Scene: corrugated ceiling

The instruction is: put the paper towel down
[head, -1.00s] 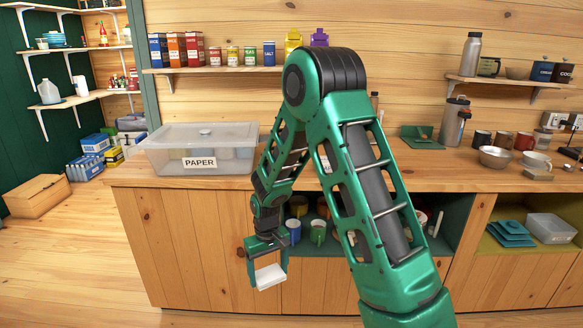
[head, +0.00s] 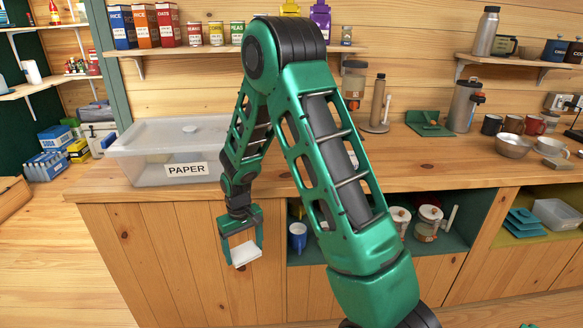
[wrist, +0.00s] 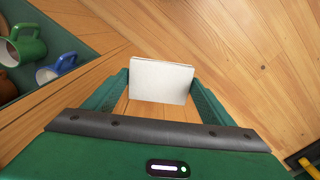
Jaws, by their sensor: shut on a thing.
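The paper towel is a white, flat, squarish piece (head: 245,254), held between the fingertips of my green gripper (head: 241,250). In the wrist view it is a white rectangle (wrist: 161,82) with a finger on each side. My gripper is shut on it and hangs in front of the wooden cabinet doors, below the counter top. No surface touches the paper towel from below in the wrist view.
A lidded clear bin labelled PAPER (head: 150,172) stands on the wooden counter (head: 420,165), left of my arm. An open cabinet shelf to the right holds mugs, including a blue one (head: 298,235). Wooden floor (head: 40,270) is clear at the left.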

